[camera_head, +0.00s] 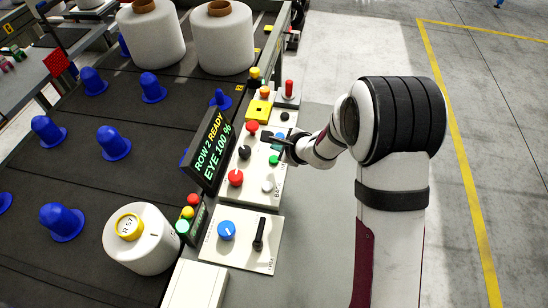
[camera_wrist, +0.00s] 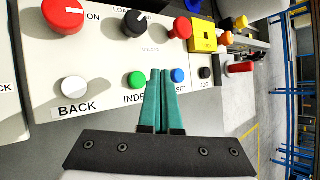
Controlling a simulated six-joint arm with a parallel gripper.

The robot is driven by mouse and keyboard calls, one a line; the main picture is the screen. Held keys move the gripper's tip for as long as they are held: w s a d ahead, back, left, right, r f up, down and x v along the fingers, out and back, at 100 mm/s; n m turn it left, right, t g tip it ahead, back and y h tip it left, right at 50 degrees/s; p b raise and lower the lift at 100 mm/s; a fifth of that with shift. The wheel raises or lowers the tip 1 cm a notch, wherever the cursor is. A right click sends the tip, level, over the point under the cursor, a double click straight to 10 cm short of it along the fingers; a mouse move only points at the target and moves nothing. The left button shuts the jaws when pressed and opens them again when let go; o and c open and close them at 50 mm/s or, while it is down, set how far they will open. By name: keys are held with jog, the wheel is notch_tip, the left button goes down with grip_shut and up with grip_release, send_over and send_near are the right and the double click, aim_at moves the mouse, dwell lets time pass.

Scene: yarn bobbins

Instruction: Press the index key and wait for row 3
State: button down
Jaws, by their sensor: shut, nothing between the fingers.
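The index key is a green button (camera_wrist: 136,80) with a partly hidden "INDE…" label below it in the wrist view. It shows small in the head view (camera_head: 273,160), beside my gripper. My gripper (camera_wrist: 161,72) is shut and empty, its teal fingers together. The fingertips appear between the green key and the blue button (camera_wrist: 178,76) marked "…SET". I cannot tell whether they touch the panel. The display (camera_head: 208,148) in the head view reads "ROW 2 READY" and "EYE 100 %".
The panel also has a white BACK button (camera_wrist: 74,87), a red ON knob (camera_wrist: 63,14), a black knob (camera_wrist: 135,22) and a black JOG button (camera_wrist: 205,73). A yellow box (camera_wrist: 202,36) stands beyond. White bobbins (camera_head: 150,38) and blue pegs (camera_head: 117,143) are left of the panel.

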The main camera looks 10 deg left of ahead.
aim_at(274, 160)
jog(key=shift+f, duration=1.45)
dwell(0.9)
jog(key=shift+f, duration=0.4)
jog(key=shift+f, duration=0.5)
dwell(0.5)
jog(key=shift+r, duration=0.9)
